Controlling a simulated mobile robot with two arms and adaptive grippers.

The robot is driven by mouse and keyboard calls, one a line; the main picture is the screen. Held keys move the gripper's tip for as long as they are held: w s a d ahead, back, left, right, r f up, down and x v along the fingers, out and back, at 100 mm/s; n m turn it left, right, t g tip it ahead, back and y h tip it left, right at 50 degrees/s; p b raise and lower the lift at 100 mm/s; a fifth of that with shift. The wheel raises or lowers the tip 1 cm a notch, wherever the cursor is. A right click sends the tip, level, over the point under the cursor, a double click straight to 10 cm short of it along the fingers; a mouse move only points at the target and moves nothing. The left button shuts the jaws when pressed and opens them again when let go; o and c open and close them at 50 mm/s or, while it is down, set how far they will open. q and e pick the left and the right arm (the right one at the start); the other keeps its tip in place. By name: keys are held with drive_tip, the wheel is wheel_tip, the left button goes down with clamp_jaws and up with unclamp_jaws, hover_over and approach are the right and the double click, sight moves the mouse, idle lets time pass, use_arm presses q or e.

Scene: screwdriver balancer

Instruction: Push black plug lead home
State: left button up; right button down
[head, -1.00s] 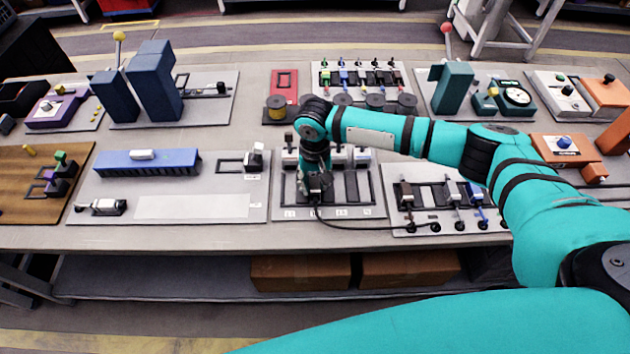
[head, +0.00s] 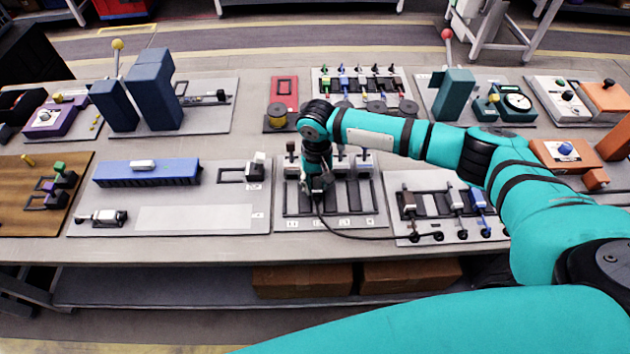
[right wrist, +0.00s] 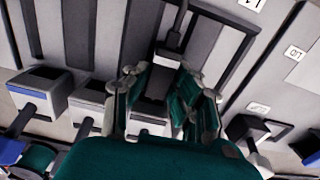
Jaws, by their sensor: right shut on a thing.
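My right gripper (head: 317,186) points down over the grey slotted panel (head: 350,222) in the middle of the bench. It is shut on the black plug, which the fingers mostly cover. The black lead (head: 345,236) runs from it along the panel's front toward the right-hand panel. In the right wrist view, the gripper (right wrist: 165,90) has a finger on each side of the plug, and the lead (right wrist: 178,30) leaves toward the top. A pale socket block (right wrist: 150,122) shows between the fingers. How far the plug sits in it is hidden. My left gripper is out of view.
Other socket blocks (head: 363,160) stand along the panel's rear. The right-hand panel (head: 405,184) holds several plugs and dark jacks. A blue ribbed block (head: 145,175) lies on the left panel. My right arm crosses above the right side of the bench.

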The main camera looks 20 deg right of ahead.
sight(317, 183)
drive_tip(key=c, duration=1)
unclamp_jaws()
drive_tip(key=shift+w+d, duration=0.1)
drive_tip(key=shift+w, duration=0.05)
drive_tip(key=shift+c, duration=0.2)
wheel_tip(317, 183, up, 12)
